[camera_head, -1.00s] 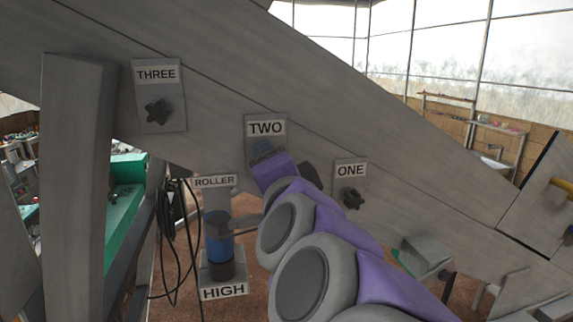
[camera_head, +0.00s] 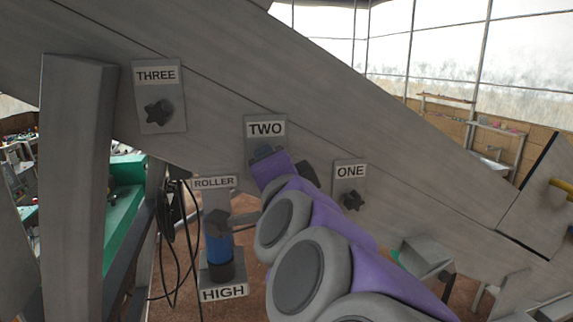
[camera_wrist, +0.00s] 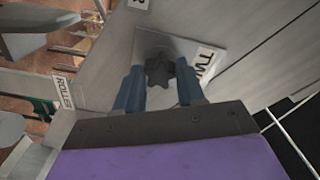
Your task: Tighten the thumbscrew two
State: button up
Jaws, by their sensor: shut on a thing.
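The plate labelled TWO (camera_head: 265,128) is on the slanted grey beam in the head view, and its thumbscrew is hidden there behind my gripper (camera_head: 264,154). In the wrist view the thumbscrew two (camera_wrist: 159,70) is a dark grey star-shaped knob on its plate, beside the TWO label (camera_wrist: 206,62). My gripper (camera_wrist: 158,84) has its two blue fingers on either side of this knob and is shut on it.
The thumbscrew three (camera_head: 158,112) is up and to the left, and the thumbscrew one (camera_head: 352,200) is down and to the right. Below stands a blue roller fixture (camera_head: 219,243) with a HIGH label (camera_head: 223,292). Black cables (camera_head: 172,250) hang at the left.

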jog(key=shift+m+b, duration=3.3)
jog(key=shift+m, duration=8.1)
jog(key=o, duration=1)
